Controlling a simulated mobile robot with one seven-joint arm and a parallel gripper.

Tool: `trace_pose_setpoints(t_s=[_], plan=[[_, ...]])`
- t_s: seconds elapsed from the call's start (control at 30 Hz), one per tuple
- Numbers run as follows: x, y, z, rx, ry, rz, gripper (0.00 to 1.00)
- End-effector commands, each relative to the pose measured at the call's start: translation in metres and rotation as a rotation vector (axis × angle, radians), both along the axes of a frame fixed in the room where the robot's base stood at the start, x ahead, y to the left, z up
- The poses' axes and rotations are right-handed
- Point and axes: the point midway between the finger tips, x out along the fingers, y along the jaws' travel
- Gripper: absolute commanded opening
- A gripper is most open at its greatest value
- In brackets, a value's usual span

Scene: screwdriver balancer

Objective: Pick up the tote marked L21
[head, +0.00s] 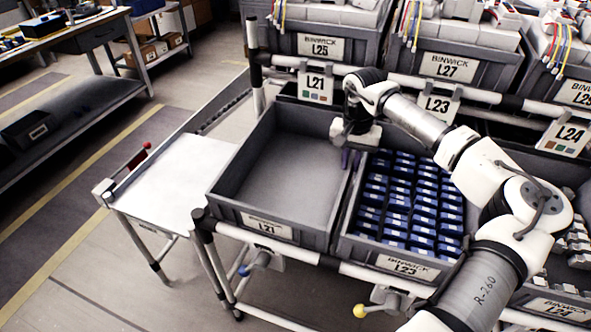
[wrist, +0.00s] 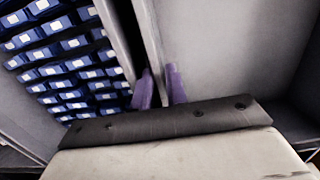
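The tote marked L21 (head: 228,209) is an empty grey open bin on the rack's front level, left of the tote marked L23 (head: 345,247). My gripper (head: 351,160) points down at the wall between these two totes, toward its far end. In the wrist view, the purple fingertips of my gripper (wrist: 160,88) stand close together, one on each side of a grey tote wall (wrist: 152,38). The left finger is by the dark gap beside the L23 tote, the right one on the empty tote's side. Whether they press on the wall is unclear.
Blue boxes (head: 400,200) fill the L23 tote. A white side table (head: 180,175) stands left of the rack, with open floor beyond. Behind, a rail carries hanging signs, including an L21 sign (head: 315,83), with the full tote L25 (head: 321,47) above.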

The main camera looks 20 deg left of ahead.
Motion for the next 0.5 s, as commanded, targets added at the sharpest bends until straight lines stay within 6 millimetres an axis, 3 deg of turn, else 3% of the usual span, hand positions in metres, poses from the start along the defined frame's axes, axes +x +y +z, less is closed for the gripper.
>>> trace_pose_setpoints(t_s=[0.3, 0.5], plan=[[-0.006, 0.0, -0.041, 0.003, 0.003, 0.001, 0.15], [-0.006, 0.0, -0.045, 0.001, 0.0, 0.002, 0.15]])
